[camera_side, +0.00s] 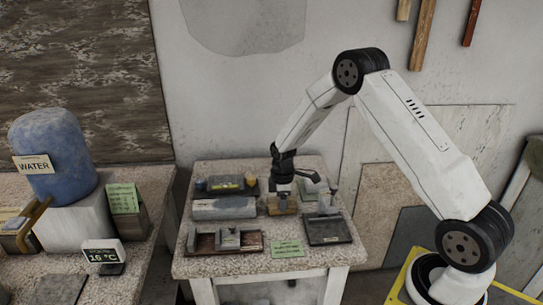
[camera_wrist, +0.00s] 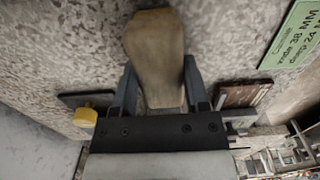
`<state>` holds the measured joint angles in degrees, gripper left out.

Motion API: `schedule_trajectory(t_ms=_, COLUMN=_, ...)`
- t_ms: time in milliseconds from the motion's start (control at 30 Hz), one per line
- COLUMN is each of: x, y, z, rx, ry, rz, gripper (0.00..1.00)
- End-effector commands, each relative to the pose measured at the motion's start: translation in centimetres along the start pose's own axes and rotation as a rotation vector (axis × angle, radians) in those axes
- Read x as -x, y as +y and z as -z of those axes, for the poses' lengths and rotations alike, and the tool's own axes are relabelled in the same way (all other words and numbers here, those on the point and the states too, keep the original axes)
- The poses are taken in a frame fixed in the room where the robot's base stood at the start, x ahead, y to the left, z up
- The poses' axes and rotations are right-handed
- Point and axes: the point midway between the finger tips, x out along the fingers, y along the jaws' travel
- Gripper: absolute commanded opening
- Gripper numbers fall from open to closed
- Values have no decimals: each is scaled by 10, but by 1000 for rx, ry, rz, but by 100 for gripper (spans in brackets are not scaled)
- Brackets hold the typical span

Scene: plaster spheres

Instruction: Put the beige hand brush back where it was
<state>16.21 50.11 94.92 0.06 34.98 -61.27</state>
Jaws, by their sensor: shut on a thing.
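The beige hand brush (camera_wrist: 154,45) fills the upper middle of the wrist view, its long block running between my fingers. My gripper (camera_wrist: 160,85) is shut on it, one dark finger on each side. In the side view my gripper (camera_side: 283,191) points down over the small table, and the brush (camera_side: 281,207) shows just below it, low over the speckled top. I cannot tell whether the brush touches the table. My fingers hide part of it.
On the speckled table (camera_side: 210,269), a grey block (camera_side: 223,209) lies left of the brush and a dark tray with a yellow item (camera_side: 251,181) behind. A dark plate (camera_side: 328,230) is right; a brown tray (camera_side: 203,243) and green card (camera_side: 287,249) are in front.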

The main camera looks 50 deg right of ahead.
Motion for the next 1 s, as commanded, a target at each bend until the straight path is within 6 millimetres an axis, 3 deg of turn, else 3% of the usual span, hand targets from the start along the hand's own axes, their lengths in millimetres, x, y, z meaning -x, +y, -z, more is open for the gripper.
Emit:
schedule_trajectory(t_ms=300, x=-3, y=0, z=0, rx=0, ry=0, rz=0, gripper=11)
schedule_trajectory(t_ms=333, x=-2, y=0, z=0, rx=0, ry=0, rz=-1, gripper=68)
schedule_trajectory(t_ms=400, x=-2, y=0, z=0, rx=0, ry=0, rz=-1, gripper=90)
schedule_trajectory(t_ms=433, x=-2, y=0, z=0, rx=0, ry=0, rz=-1, gripper=94)
schedule_trajectory(t_ms=1000, x=9, y=1, z=0, rx=0, ry=2, rz=-3, gripper=94)
